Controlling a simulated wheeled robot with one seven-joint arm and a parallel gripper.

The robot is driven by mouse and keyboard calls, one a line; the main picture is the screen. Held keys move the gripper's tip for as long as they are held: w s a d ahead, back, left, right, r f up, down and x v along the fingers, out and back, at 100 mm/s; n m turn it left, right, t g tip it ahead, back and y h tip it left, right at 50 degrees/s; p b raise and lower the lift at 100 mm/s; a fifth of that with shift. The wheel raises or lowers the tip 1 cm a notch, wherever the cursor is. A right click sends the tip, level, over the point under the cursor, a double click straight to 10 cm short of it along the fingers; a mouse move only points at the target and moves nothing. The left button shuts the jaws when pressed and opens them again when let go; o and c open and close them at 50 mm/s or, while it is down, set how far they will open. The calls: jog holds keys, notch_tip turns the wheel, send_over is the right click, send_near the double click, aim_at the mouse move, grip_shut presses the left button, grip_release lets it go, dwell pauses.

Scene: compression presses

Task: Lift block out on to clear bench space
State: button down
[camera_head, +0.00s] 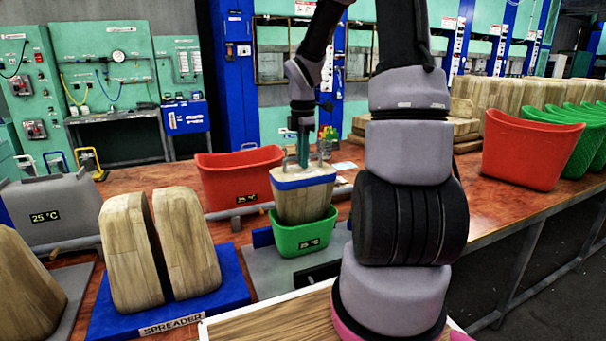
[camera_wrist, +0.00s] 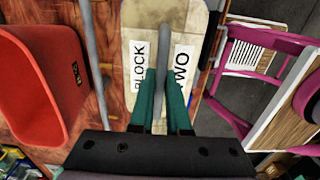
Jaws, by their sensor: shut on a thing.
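The wooden block (camera_head: 304,203) has a blue band near its top and stands upright at the green tub (camera_head: 303,238) marked 25 °C. Its lower end is hidden by the tub's front wall, so I cannot tell how deep it sits. My gripper (camera_head: 303,158) is above the block, pointing down. In the wrist view, the green fingers of my gripper (camera_wrist: 160,98) are shut on the grey metal bar handle (camera_wrist: 143,45) over the block's top. The top of the block (camera_wrist: 150,18) carries labels reading BLOCK and TWO.
A red tub (camera_head: 238,178) stands behind and left of the block. A blue spreader stand (camera_head: 195,312) holds two wooden halves at front left. A grey 25 °C tub (camera_head: 62,208) is farther left. Bare red-brown bench (camera_head: 420,160) shows toward the right, before another red tub (camera_head: 530,150).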

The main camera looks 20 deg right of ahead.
notch_tip(320, 180, up, 13)
jog(key=shift+r, duration=0.15)
dwell(0.8)
dwell(0.4)
